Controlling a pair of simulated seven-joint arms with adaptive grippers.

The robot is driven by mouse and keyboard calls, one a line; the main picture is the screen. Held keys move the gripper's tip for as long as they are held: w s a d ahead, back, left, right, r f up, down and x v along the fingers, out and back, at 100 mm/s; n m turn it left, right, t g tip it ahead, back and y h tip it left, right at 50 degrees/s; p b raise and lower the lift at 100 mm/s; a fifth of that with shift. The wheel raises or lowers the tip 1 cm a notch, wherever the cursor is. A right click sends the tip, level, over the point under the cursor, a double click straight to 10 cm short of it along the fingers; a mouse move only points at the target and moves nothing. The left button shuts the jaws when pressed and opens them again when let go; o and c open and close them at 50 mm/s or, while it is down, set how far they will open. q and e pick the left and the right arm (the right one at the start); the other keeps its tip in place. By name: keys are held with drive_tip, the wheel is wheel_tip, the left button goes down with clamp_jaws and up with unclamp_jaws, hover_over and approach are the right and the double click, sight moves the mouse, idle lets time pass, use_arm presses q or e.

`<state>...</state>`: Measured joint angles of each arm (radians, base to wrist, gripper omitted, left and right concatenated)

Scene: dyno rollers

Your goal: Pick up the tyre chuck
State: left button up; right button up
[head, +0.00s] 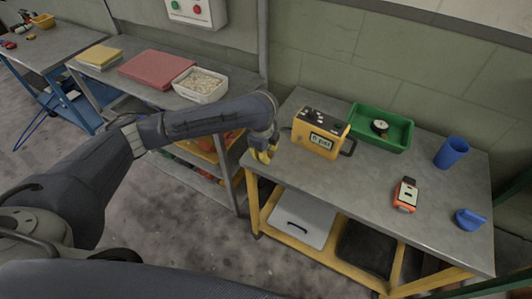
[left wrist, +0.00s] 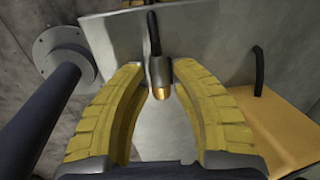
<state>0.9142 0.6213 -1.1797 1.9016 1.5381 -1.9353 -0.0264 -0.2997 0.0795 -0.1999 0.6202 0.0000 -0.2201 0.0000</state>
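The tyre chuck (left wrist: 159,72) shows in the left wrist view as a short grey body with a brass tip, with a dark hose or stem running up from it. It lies between the fingertips of my left gripper (left wrist: 158,80). The yellow fingers are spread, with a gap on the left of the chuck; the right finger is very close to it, and I cannot tell whether it touches. In the head view my left gripper (head: 263,154) is at the left end of the front workbench (head: 330,178), where the chuck cannot be made out. My right gripper is not in view.
A yellow device with a display (head: 319,134), a green tray (head: 381,127), a blue cup (head: 451,152), an orange handheld device (head: 406,194) and a blue item (head: 468,218) are on the bench. A white bin (head: 199,85) stands on the rear table. The bench's front middle is clear.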

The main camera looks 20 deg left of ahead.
use_arm(q)
drive_tip(key=shift+c, duration=0.3)
clamp_jaws()
drive_tip(key=shift+r, duration=0.1)
